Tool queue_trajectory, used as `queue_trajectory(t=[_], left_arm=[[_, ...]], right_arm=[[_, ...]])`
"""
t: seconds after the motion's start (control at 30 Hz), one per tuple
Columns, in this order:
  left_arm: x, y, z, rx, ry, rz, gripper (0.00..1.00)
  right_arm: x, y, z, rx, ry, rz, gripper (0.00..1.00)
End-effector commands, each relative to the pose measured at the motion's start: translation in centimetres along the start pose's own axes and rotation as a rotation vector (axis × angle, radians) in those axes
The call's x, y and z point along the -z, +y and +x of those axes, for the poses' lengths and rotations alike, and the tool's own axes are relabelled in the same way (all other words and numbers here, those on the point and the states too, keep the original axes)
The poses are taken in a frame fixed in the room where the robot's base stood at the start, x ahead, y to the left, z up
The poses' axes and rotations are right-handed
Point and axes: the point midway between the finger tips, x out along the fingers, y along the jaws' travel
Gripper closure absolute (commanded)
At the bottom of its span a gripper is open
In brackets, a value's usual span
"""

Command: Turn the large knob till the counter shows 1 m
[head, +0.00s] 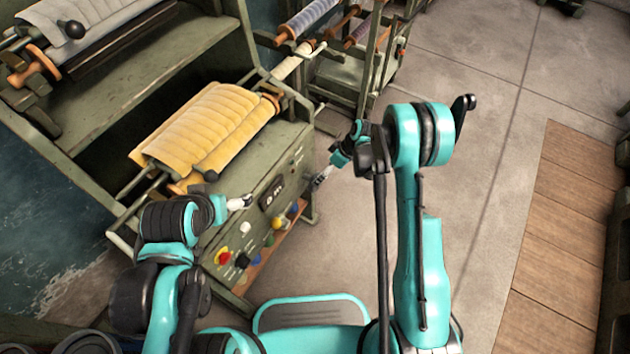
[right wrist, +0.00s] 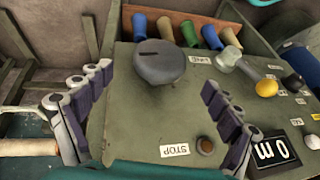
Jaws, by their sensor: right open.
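The large dark grey knob (right wrist: 160,62) sits on the green control panel, which appears upside down in the right wrist view. The counter (right wrist: 272,151) reads 0 m; it also shows in the head view (head: 271,195). My right gripper (right wrist: 156,79) is open. Its fingertips lie to either side of the knob in the picture, with no clear contact. In the head view my right gripper (head: 322,177) is just off the right end of the panel. My left gripper (head: 241,202) is near the panel's upper left edge, too small to judge its jaws.
A quilted yellow roll (head: 205,125) lies atop the machine. Coloured spools (right wrist: 187,33) stand beyond the panel's edge. Open floor (head: 490,100) lies to the right.

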Motion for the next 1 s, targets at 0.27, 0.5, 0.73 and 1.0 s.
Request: queue_trajectory(t=[0.27,0.5,0.73,1.0], left_arm=[[-1.2,0.0,1.7,0.000,0.000,0.000,0.09],[-1.7,0.0,2.4,0.000,0.000,0.000,0.09],[-1.7,0.0,2.4,0.000,0.000,0.000,0.09],[-1.7,0.0,2.4,0.000,0.000,0.000,0.09]], right_arm=[[-0.1,0.1,4.7,0.000,0.000,0.000,0.09],[0.0,0.0,7.1,-0.001,0.000,0.001,0.09],[0.0,0.0,7.2,-0.001,0.000,0.002,0.09],[0.0,0.0,7.2,-0.001,0.000,0.002,0.60]])
